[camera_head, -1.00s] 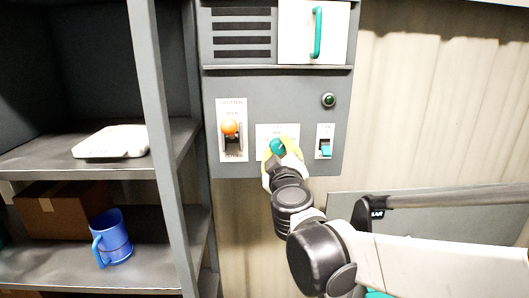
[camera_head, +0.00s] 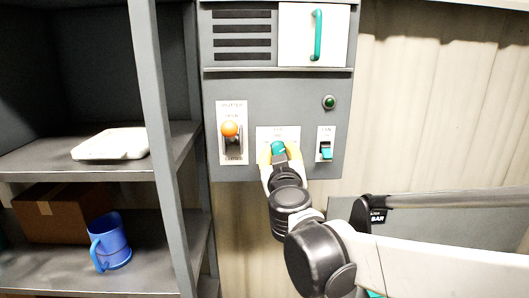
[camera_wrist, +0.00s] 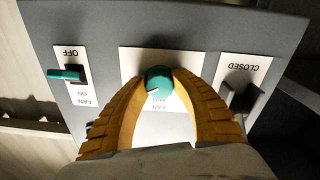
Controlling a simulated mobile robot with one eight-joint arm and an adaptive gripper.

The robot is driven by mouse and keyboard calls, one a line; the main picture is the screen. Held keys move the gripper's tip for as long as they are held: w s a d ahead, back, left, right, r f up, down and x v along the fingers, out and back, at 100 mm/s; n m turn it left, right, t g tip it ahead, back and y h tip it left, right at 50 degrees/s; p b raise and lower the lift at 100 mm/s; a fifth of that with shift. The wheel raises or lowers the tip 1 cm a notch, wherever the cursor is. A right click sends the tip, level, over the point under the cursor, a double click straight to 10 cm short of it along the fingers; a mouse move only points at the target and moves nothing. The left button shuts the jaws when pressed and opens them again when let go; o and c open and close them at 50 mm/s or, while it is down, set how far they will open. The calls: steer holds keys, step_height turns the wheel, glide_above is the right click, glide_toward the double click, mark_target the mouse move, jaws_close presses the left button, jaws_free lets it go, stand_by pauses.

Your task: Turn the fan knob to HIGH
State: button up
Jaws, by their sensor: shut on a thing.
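The teal round knob (camera_head: 278,148) sits on a white label plate (camera_head: 291,132) low on the grey control panel. In the wrist view the knob (camera_wrist: 159,82) lies between the two yellow fingers of my gripper (camera_wrist: 160,80), which is shut on it from both sides. That view is upside down to the panel. A pale line on the knob points toward the lower left there. The small print on the plate is too blurred to read, and the fingers hide part of the plate. In the head view my gripper (camera_head: 279,152) reaches the knob from below.
Left of the knob is an orange-tipped shutter lever (camera_head: 230,130). A vent and a teal-handled white door (camera_head: 312,35) are higher up. A shelf post (camera_head: 165,150) stands at left.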

steer(key=o, duration=1.2)
steer(key=s, duration=1.2)
steer(key=shift+a+f, duration=0.2)
steer(key=shift+a, duration=0.15)
